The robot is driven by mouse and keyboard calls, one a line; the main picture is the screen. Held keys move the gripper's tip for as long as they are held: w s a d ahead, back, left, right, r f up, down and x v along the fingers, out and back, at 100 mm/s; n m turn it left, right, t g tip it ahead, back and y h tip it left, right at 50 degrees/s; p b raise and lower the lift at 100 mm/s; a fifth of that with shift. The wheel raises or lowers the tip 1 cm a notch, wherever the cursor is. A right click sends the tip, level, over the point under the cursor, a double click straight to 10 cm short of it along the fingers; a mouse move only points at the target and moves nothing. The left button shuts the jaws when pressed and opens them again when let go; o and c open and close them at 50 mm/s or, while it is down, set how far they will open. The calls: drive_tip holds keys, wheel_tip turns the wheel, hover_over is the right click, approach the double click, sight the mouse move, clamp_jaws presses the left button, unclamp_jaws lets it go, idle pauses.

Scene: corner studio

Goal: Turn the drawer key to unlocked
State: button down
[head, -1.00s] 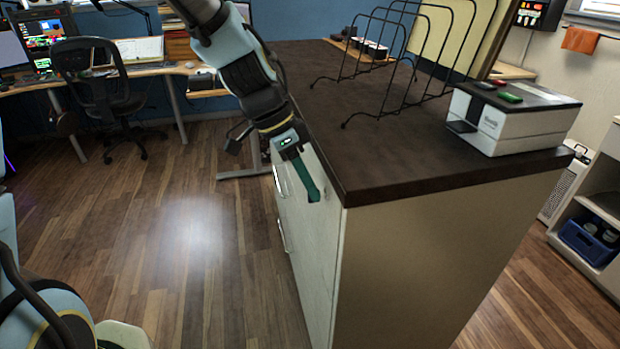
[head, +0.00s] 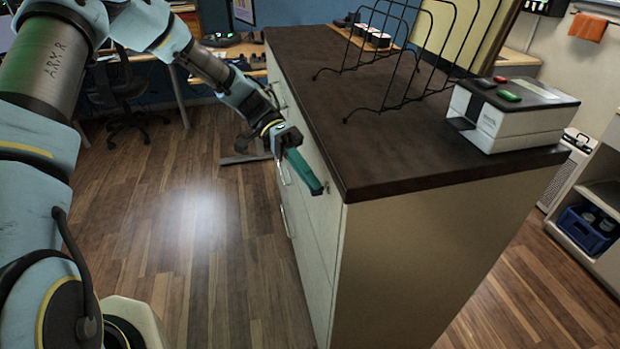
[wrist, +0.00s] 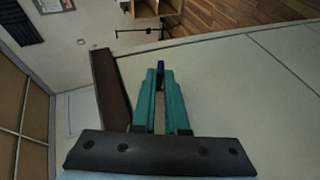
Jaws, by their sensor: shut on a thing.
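The key (wrist: 161,66) shows as a small dark blue piece between the tips of my gripper's teal fingers in the wrist view. My gripper (wrist: 160,78) is shut on it. In the head view my gripper (head: 318,188) reaches the cabinet's drawer front (head: 312,235), close under the top's near corner. A small metallic bit (head: 327,187) shows at the fingertips; the lock face is mostly hidden. I cannot tell which way the key is turned.
The white cabinet has a dark top (head: 390,155) that overhangs the drawer front. A wire rack (head: 410,85) and a white box (head: 515,115) with red and green pieces stand on it. Drawer handles (head: 283,172) stick out along the front. Wooden floor to the left is open.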

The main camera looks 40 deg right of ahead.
drive_tip(key=shift+w+f+n+g+b, duration=0.1)
drive_tip(key=shift+f+n+g+b, duration=0.25)
drive_tip(key=shift+g+b, duration=0.45)
drive_tip(key=shift+w+f+n+g+b, duration=0.15)
drive_tip(key=shift+n+g+b, duration=0.25)
drive_tip(key=shift+g, duration=0.8)
drive_tip(key=shift+s, duration=0.1)
drive_tip(key=c, duration=0.9)
unclamp_jaws()
drive_tip(key=shift+c, duration=0.2)
drive_tip(key=w+b, duration=0.4)
drive_tip(key=w, duration=0.6)
drive_tip(key=shift+w+r, duration=0.2)
drive_tip(key=shift+w, duration=0.2)
drive_tip(key=shift+a, duration=0.1)
